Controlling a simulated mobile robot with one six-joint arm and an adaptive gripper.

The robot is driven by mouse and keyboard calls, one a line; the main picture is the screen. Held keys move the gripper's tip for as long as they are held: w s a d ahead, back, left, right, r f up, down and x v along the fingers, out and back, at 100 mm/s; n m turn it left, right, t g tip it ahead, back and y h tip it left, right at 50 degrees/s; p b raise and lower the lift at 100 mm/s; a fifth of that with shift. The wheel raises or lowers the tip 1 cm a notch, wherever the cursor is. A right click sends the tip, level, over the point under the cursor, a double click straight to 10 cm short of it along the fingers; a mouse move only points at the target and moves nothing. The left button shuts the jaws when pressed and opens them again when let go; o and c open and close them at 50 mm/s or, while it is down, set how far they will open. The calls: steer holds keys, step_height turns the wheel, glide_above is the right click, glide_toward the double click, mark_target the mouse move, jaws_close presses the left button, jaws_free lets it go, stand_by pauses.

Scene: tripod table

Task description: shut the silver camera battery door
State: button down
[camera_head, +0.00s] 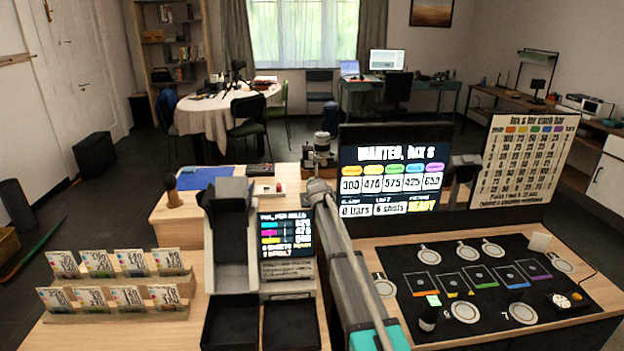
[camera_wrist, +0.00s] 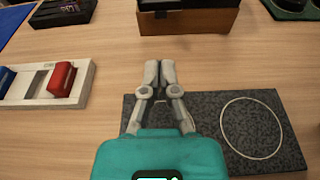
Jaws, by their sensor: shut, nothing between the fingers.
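A silver camera with a brown lower part (camera_head: 320,152) seems to stand at the back of the wooden counter in the head view, small and partly behind my arm. In the wrist view a brown block with a dark top (camera_wrist: 190,20) is cut by the upper edge; I cannot tell if it is part of the camera. The battery door cannot be made out in either view. My gripper (camera_wrist: 160,66) is shut and empty above the counter, its tips pointing toward the brown block and apart from it.
A speckled dark slab (camera_wrist: 205,125) with a pale ring lies under and right of my gripper. A white tray (camera_wrist: 40,101) with a red and a blue piece lies left. Bare wood lies between. A display screen (camera_head: 393,180) stands right of my arm.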

mark_target(310, 165)
steer(key=shift+w, duration=0.1)
steer(key=shift+b+x, duration=1.2)
steer(key=shift+x, duration=3.75)
